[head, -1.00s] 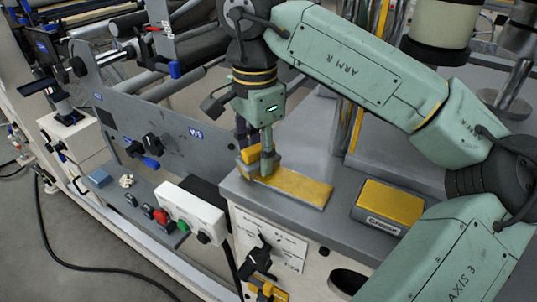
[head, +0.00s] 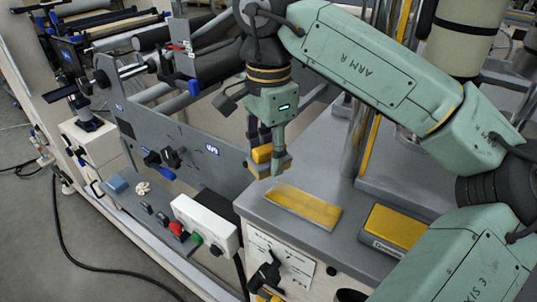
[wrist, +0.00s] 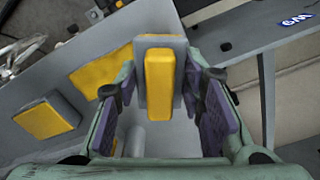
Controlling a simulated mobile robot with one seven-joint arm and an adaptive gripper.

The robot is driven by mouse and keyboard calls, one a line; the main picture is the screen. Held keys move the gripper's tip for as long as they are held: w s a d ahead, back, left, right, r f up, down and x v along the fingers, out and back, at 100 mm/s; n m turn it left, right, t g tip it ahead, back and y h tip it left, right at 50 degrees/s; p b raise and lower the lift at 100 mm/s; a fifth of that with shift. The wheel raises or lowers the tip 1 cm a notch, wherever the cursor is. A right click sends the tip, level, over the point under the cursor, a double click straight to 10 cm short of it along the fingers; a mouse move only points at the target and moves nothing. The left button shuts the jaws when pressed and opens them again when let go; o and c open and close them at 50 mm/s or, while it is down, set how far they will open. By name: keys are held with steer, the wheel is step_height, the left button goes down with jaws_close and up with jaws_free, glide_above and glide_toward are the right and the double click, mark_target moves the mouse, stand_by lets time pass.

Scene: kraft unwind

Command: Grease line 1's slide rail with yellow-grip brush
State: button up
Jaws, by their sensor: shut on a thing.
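My gripper (head: 272,160) is shut on the yellow-grip brush (head: 262,153) and holds it above the left corner of a grey cabinet top. In the wrist view the brush's yellow grip (wrist: 158,85), on a grey block, sits between my two dark finger pads (wrist: 162,115). The brush's underside is hidden. I cannot tell which part is line 1's slide rail.
A grey box with a yellow top (head: 395,227) stands on the right of the cabinet top (head: 350,185). A grey machine side plate (head: 200,140) with rollers stands left of my gripper. A white control box (head: 205,222) with buttons and a small blue block (head: 118,185) sit below it.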

mark_target(268, 147)
steer(key=shift+r, duration=0.65)
steer(key=shift+r+p, duration=1.4)
steer(key=shift+r, duration=0.15)
steer(key=shift+f, duration=0.1)
